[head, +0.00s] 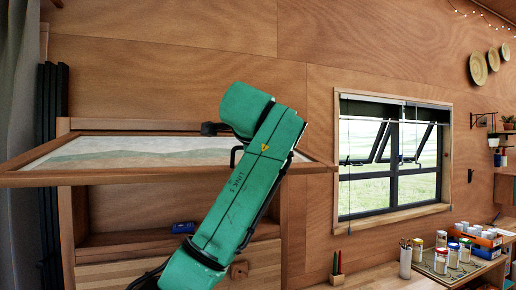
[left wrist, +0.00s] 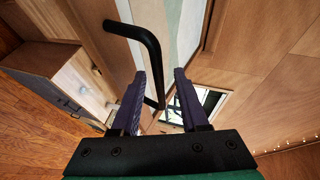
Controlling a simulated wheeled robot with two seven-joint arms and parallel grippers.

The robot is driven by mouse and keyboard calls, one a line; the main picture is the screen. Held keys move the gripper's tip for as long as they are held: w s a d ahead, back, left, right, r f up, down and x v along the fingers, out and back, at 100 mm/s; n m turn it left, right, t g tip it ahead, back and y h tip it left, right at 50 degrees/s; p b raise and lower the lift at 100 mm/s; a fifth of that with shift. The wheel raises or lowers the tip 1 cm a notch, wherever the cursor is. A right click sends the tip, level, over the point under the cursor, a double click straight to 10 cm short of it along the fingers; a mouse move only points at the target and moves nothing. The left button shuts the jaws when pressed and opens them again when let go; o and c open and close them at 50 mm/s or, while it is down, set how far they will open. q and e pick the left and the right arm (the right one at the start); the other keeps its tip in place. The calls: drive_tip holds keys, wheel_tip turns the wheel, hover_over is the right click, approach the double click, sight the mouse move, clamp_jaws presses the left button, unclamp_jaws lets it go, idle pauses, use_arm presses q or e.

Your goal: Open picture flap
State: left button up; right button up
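The picture flap (head: 60,176) is a wooden frame around a pale landscape picture. In the head view it is swung up to nearly level, above an open wooden compartment (head: 130,208). My green arm crosses in front of it and hides its right part; no gripper fingers can be made out there. In the left wrist view my left gripper (left wrist: 161,74) has its two purple fingers apart. The black bar handle (left wrist: 150,45) runs down between or just beyond them, near the left finger; contact cannot be told. My right gripper is in neither view.
A small blue object (head: 183,227) lies in the compartment. A window (head: 390,165) is to the right. Below it a wooden counter (head: 385,282) holds a pencil cup (head: 405,260) and several paint jars (head: 453,255). A grey curtain (head: 18,110) hangs at the far left.

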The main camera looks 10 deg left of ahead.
use_arm(q)
drive_tip(key=shift+w+a+f, duration=0.1)
drive_tip(key=shift+w, duration=0.05)
drive_tip(key=b+v, duration=0.6)
drive_tip(key=v, duration=0.8)
drive_tip(key=shift+s, duration=0.35)
drive_tip(key=shift+w, duration=0.15)
